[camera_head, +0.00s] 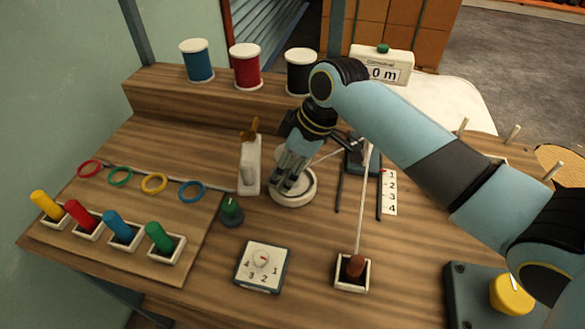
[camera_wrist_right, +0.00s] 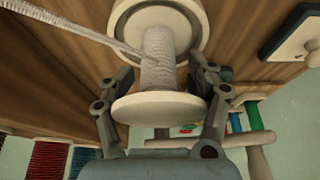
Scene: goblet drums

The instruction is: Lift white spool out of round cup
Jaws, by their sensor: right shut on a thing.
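The round cup (camera_head: 293,202) is a low white ring on the wooden table, below my right gripper (camera_head: 288,178). The white spool is mostly hidden by the gripper in the head view. In the right wrist view, the white spool (camera_wrist_right: 158,62) is wound with pale thread between two cream flanges. My right gripper (camera_wrist_right: 160,103) is shut on the near flange, one finger on each side. The far flange lies within the cup's rim; whether it touches the cup's floor I cannot tell. A thread runs off the spool to one side. My left gripper is not in view.
A green knob (camera_head: 231,210) and a numbered dial (camera_head: 262,266) are in front. Blue (camera_head: 198,62), red (camera_head: 245,67) and black (camera_head: 301,72) spools stand behind on a ledge.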

